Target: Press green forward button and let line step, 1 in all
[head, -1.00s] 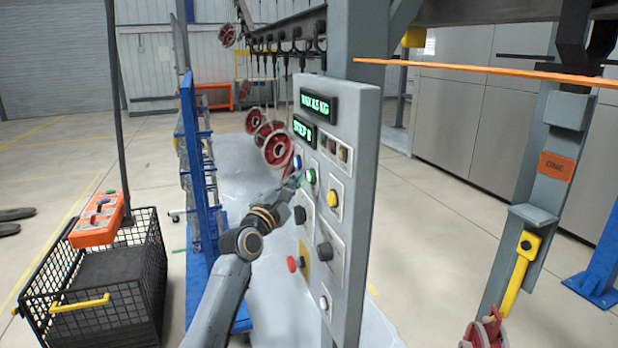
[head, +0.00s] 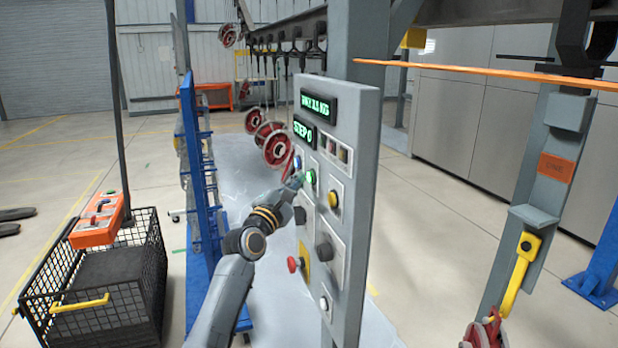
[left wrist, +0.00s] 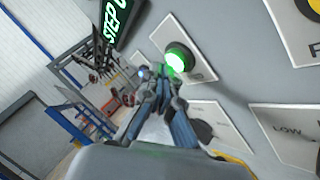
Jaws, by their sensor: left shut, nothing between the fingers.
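The grey control panel (head: 362,150) stands upright in front of me. The lit green button (head: 310,178) is on its left column, and it also shows bright in the left wrist view (left wrist: 179,58). My left gripper (head: 296,181) is shut and empty, its tips just left of and below the green button. In the left wrist view the fingertips (left wrist: 160,82) appear close below the button; I cannot tell whether they touch it. The display (head: 303,133) reads STEP 0. My right gripper is in neither view.
The panel also carries a yellow button (head: 333,199), a red knob (head: 293,264) and a black knob (head: 324,252). Red reels (head: 277,149) hang from the overhead line behind. A black mesh basket (head: 100,280) stands at the left, beside a blue rack (head: 197,170).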

